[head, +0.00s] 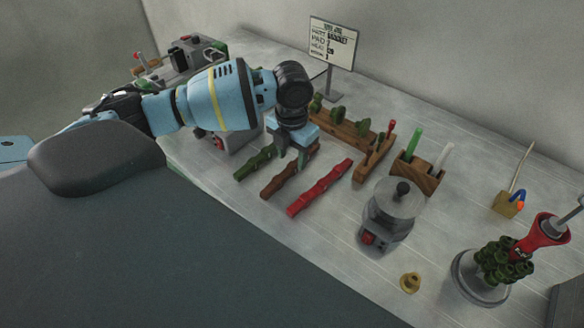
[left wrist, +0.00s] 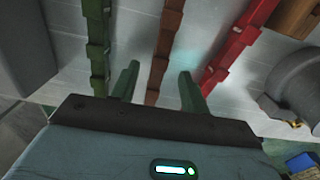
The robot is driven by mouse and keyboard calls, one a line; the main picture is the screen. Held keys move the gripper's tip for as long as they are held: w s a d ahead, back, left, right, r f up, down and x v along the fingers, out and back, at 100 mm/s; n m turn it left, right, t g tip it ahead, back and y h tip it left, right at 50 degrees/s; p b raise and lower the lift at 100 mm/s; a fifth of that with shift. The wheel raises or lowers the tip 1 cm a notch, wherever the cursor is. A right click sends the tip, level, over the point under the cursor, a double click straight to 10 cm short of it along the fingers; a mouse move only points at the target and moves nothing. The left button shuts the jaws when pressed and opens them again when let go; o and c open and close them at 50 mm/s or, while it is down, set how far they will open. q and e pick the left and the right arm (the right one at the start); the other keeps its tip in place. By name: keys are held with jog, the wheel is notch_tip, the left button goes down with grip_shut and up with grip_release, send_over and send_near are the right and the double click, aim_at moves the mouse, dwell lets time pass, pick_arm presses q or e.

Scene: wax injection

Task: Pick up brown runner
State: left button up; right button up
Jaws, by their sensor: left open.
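The brown runner (head: 277,181) lies on the light table between the green runner (head: 255,162) and the red runner (head: 320,187). My left gripper (head: 302,156) is above the brown runner's far part and hides some of it. In the left wrist view, the brown runner (left wrist: 163,55) runs between my two open left fingers (left wrist: 160,84). The green runner is left of them and the red runner right. The fingers appear empty; I cannot tell their exact height above the runner. My right gripper is not in view.
A wooden rack (head: 342,130) with green pieces stands behind the runners. A grey round pot (head: 396,212) stands right of the red runner. A wooden holder (head: 417,175) with green and white sticks is behind the pot. A sign (head: 332,46) stands at the back.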

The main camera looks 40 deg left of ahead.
pick_arm(q)
jog(key=shift+f, duration=1.4)
jog(key=shift+c, duration=0.3)
grip_shut()
jog(key=shift+w+r, duration=0.1)
jog(key=shift+r, duration=0.5)
notch_tip(320, 180, up, 2)
jog(key=shift+r, duration=0.1)
jog(key=s+d, duration=0.3)
jog(key=d, duration=0.1)
jog(key=s+d+r, duration=0.1)
jog(key=s+d, duration=0.2)
jog(key=d, duration=0.1)
jog(key=s+d, duration=0.3)
jog(key=d, duration=0.2)
jog(key=shift+d+r, duration=0.1)
jog(key=shift+r, duration=0.2)
